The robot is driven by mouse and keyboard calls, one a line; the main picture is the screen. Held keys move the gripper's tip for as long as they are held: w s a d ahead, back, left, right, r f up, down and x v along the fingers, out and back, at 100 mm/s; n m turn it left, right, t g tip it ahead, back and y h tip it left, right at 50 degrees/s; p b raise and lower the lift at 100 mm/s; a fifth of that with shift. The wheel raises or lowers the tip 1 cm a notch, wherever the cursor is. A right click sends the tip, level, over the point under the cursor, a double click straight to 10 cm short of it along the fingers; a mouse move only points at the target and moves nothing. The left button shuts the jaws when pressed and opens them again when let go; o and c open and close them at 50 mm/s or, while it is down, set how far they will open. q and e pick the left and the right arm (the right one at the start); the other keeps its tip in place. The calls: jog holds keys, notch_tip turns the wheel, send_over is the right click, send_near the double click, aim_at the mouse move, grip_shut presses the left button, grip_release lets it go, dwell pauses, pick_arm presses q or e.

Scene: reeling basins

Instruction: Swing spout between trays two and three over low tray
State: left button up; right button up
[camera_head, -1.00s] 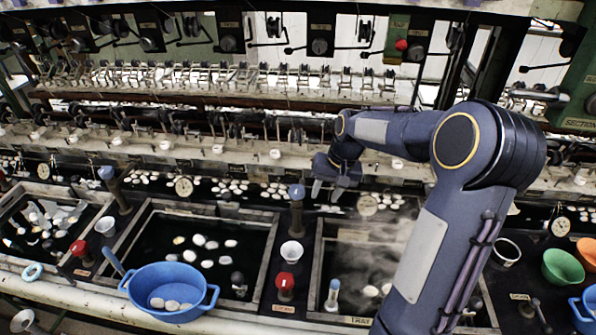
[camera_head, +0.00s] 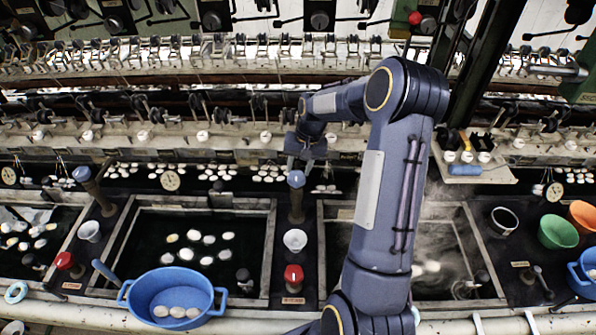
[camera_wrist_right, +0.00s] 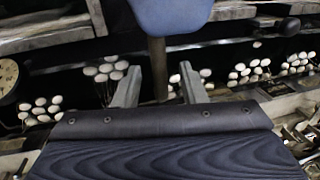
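The spout between the middle tray (camera_head: 272,250) and the steaming right tray (camera_head: 322,265) has a dark post (camera_head: 297,208) with a blue top (camera_head: 296,179). My right gripper (camera_head: 300,163) is just behind and above the blue top in the head view. In the right wrist view its two grey fingers (camera_wrist_right: 158,90) are spread, one on each side of the brown post (camera_wrist_right: 158,65) under the blue top (camera_wrist_right: 172,14). Gaps show between fingers and post. I cannot tell which tray is the low one. My left gripper is out of view.
A blue basin (camera_head: 146,290) with pale cocoons stands at the front of the middle tray. A white cup (camera_head: 295,239) and a red knob (camera_head: 293,273) sit on the divider in front of the spout. Another blue-topped post (camera_head: 82,174) stands left. Green (camera_head: 557,232) and orange bowls are at right.

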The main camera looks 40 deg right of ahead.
jog(key=shift+f, duration=0.4)
grip_shut()
